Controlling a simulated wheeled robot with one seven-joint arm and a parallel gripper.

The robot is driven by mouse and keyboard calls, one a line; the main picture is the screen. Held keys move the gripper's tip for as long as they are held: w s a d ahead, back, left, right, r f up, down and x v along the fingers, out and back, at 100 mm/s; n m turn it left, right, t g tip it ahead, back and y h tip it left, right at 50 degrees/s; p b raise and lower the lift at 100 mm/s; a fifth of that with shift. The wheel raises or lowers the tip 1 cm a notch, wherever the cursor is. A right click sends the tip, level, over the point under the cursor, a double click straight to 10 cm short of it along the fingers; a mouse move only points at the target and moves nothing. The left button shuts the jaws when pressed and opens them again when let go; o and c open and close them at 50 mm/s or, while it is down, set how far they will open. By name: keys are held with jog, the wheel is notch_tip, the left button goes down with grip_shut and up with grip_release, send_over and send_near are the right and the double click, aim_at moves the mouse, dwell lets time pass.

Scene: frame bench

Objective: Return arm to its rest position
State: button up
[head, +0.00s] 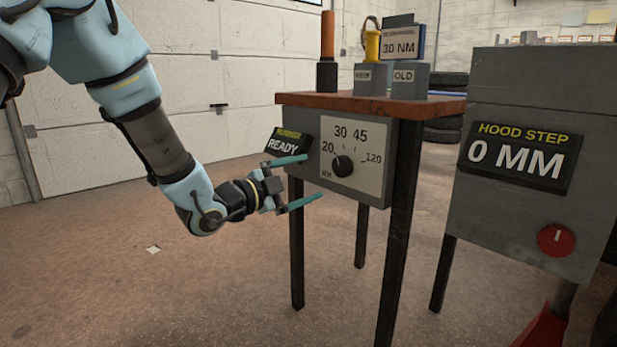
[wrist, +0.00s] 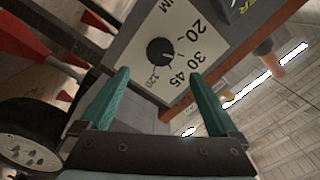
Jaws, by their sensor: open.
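My arm reaches in from the upper left of the head view, light blue and grey. My gripper (head: 313,179) is open and empty, with its two teal fingers spread in front of the dial panel (head: 371,185). The panel carries a black knob (head: 342,166) and the marks 20, 30, 45 and 120. In the wrist view the knob (wrist: 160,52) lies beyond and between the fingers (wrist: 158,82), apart from them. The knob's exact setting is too small to tell.
The panel hangs on a wooden-topped table (head: 440,104) bearing an orange-handled tool (head: 327,45), a 30 NM display (head: 402,43) and grey blocks. A READY sign (head: 284,146) is close to the upper finger. A grey cabinet (head: 545,85) reads 0 MM.

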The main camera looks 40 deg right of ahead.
dwell(0.4)
jog(key=w+a+f+n+t+y, duration=0.35)
jog(key=w+a+n, duration=0.25)
jog(key=w+a, duration=0.3)
jog(key=w+a+f+n+t+y, duration=0.3)
jog(key=w+a+n+t+y, duration=0.15)
jog(key=w+a, duration=0.5)
jog(key=a+f+n+y, duration=0.2)
jog(key=a+n+y, duration=0.15)
jog(key=a, duration=0.55)
jog(key=a+f+n+y, duration=0.25)
jog(key=a+n, duration=0.25)
jog(key=a, duration=0.4)
jog(key=s+a+f+n+g+y, duration=0.1)
jog(key=s+a+n+g+y, duration=0.15)
jog(key=s+a+n, duration=0.45)
jog(key=s+a+n+g+y, duration=0.1)
jog(key=s+a+n+g, duration=0.25)
jog(key=a, duration=0.55)
notch_tip(320, 180, up, 37)
jog(key=s+p, duration=0.1)
jog(key=p, duration=3.6)
jog(key=shift+a+m+t, duration=0.25)
jog(key=shift+m+t, duration=0.05)
jog(key=shift+m, duration=0.05)
